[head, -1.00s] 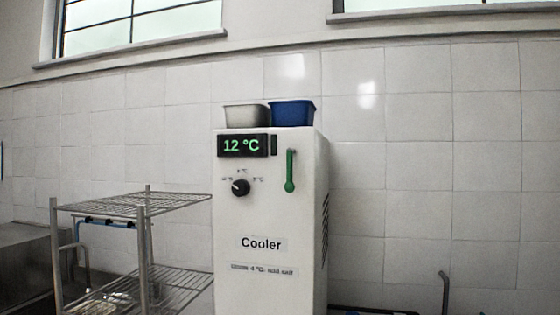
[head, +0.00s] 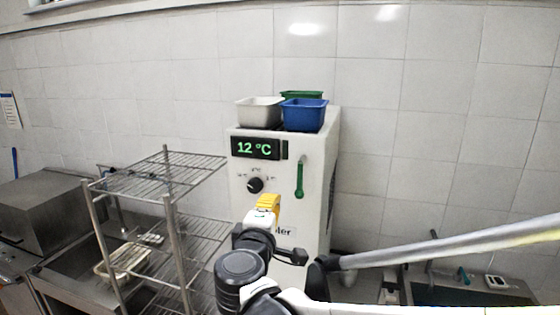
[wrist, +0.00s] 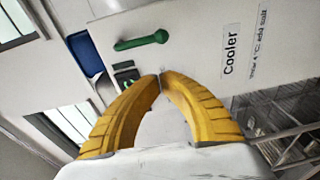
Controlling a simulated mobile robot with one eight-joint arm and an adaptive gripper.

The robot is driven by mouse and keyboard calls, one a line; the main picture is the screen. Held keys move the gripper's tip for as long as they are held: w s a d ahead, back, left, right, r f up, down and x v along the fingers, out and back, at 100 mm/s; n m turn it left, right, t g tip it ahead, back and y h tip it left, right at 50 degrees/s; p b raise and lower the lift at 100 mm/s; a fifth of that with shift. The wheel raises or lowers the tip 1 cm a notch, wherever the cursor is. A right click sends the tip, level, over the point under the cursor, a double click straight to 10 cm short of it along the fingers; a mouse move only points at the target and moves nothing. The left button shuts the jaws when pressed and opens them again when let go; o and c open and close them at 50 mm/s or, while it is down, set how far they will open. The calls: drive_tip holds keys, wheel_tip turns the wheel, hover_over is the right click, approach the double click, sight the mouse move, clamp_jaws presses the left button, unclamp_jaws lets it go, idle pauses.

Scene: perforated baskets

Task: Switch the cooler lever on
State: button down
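The white cooler (head: 240,205) stands against the tiled wall, with a display reading 12 °C (head: 255,148) and a black dial (head: 255,185). Its green lever (head: 299,181) is on the front, right of the dial, pointing down with its round end low. In the wrist view the lever (wrist: 140,41) lies beyond the fingertips, apart from them. My gripper (head: 269,203) is in front of the cooler, below and left of the lever, and covers part of the cooler's label. In the wrist view its yellow fingers (wrist: 160,78) meet at the tips with nothing between them.
A grey bin (head: 259,112), a blue bin (head: 304,115) and a green bin (head: 301,94) sit on top of the cooler. A wire rack (head: 165,178) stands to its left. A sink with a basket (head: 125,262) lies farther left.

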sight(301, 177)
drive_tip(key=shift+w+a+r+n, duration=0.1)
drive_tip(key=shift+a+r+n, duration=0.2)
drive_tip(key=shift+a+r, duration=0.4)
drive_tip(key=p+x, duration=0.2)
drive_tip(key=x, duration=0.8)
drive_tip(key=shift+w+a+r, duration=0.1)
drive_tip(key=shift+r, duration=0.05)
drive_tip(key=s+d, duration=0.1)
drive_tip(key=d+p, duration=0.1)
drive_tip(key=shift+s+d, duration=0.7)
drive_tip(key=shift+d, duration=0.05)
drive_tip(key=shift+w+a, duration=0.1)
drive_tip(key=shift+w, duration=0.1)
drive_tip(key=shift+s, duration=0.15)
